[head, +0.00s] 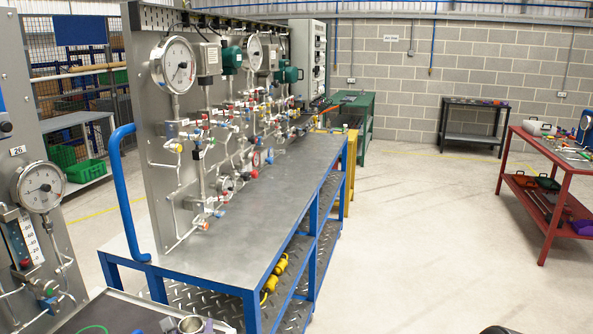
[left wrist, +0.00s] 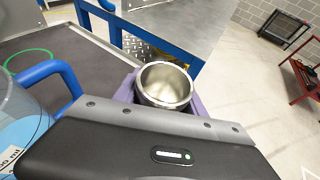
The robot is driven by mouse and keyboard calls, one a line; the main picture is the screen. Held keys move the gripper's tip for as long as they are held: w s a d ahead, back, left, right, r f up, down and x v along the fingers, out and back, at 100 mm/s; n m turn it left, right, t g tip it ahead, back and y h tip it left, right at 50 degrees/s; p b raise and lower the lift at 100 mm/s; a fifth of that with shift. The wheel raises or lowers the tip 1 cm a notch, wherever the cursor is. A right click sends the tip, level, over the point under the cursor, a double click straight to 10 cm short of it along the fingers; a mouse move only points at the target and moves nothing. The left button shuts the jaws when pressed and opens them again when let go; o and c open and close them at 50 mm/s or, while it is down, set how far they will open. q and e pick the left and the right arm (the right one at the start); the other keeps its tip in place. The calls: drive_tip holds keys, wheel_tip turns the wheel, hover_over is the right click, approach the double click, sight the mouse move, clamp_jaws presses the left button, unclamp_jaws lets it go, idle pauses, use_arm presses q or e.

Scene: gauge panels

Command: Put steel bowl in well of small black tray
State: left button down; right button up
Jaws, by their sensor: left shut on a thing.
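The steel bowl (left wrist: 164,85) is round, shiny and empty, with its mouth facing up, just beyond my left gripper (left wrist: 160,104) in the left wrist view. The gripper is shut on it, though the grip itself is mostly hidden behind the gripper body. Purple shows on both sides of the bowl; I cannot tell what it belongs to. In the head view the bowl (head: 191,324) is cut off at the bottom edge, with my left gripper (head: 188,328) around there. I cannot make out the small black tray in either view. My right gripper is not in view.
A dark worktop (left wrist: 82,48) holds a green ring (left wrist: 30,60) and a clear blue jug (left wrist: 35,105) left of the gripper. A blue-framed steel bench (head: 250,215) with gauge panels stands beyond. A red table (head: 550,150) is far right. Open floor lies between.

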use_arm(q)
drive_tip(key=s+d, duration=0.1)
drive_tip(key=s+d+m+h, duration=0.1)
drive_tip(key=s+d+h, duration=0.1)
drive_tip(key=shift+s+d+r+m, duration=0.15)
drive_tip(key=shift+r+m, duration=0.15)
drive_tip(key=shift+m, duration=0.1)
